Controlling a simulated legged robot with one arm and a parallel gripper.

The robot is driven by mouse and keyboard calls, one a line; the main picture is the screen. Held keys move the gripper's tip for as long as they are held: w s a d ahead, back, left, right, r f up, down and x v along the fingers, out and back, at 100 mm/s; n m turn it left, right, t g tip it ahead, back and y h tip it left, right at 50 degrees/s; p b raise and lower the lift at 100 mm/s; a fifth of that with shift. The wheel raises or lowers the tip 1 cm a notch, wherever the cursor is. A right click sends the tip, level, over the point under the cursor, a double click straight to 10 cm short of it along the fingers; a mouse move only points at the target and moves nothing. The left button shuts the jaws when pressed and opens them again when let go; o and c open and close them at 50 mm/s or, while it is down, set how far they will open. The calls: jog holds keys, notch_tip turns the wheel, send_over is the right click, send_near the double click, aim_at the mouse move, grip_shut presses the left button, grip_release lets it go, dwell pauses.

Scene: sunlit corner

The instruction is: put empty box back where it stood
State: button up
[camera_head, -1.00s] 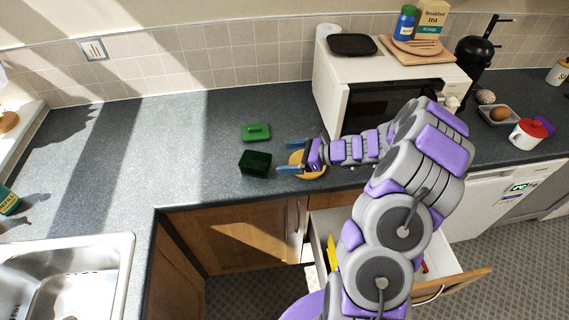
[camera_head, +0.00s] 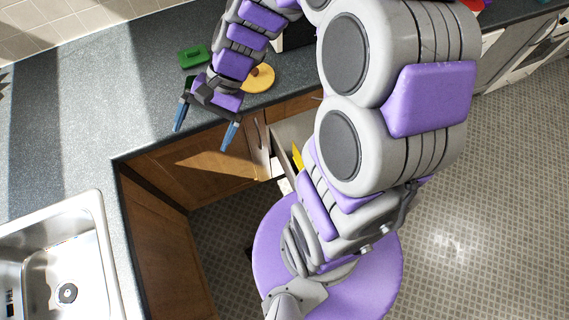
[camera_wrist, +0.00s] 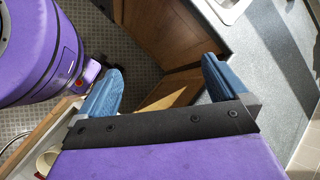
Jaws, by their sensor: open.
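The dark green box shows clearly on the counter only in the earlier head view; now my wrist covers nearly all of its place. A flat green lid-like piece (camera_head: 193,56) lies on the counter just behind that place. My gripper (camera_head: 204,136) is open and empty, with its blue fingers spread and pointing down in front of the counter edge. In the wrist view, the gripper (camera_wrist: 160,85) has nothing between its fingers, only cabinet doors and floor beyond. No box shows in the wrist view.
A round yellow disc (camera_head: 258,78) lies on the counter right of my wrist. An open drawer (camera_head: 290,135) juts out below it. The sink (camera_head: 60,255) is at lower left. The grey counter (camera_head: 100,80) between is clear.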

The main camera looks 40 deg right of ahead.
jog(key=s+d+r+n+h, duration=0.1)
jog(key=s+d+n+h, duration=0.3)
jog(key=s, duration=0.5)
jog(key=s+d+r+n+h, duration=0.1)
jog(key=s+d+n+h, duration=0.3)
jog(key=s, duration=0.5)
jog(key=shift+r, duration=0.25)
jog(key=shift+c, duration=0.4)
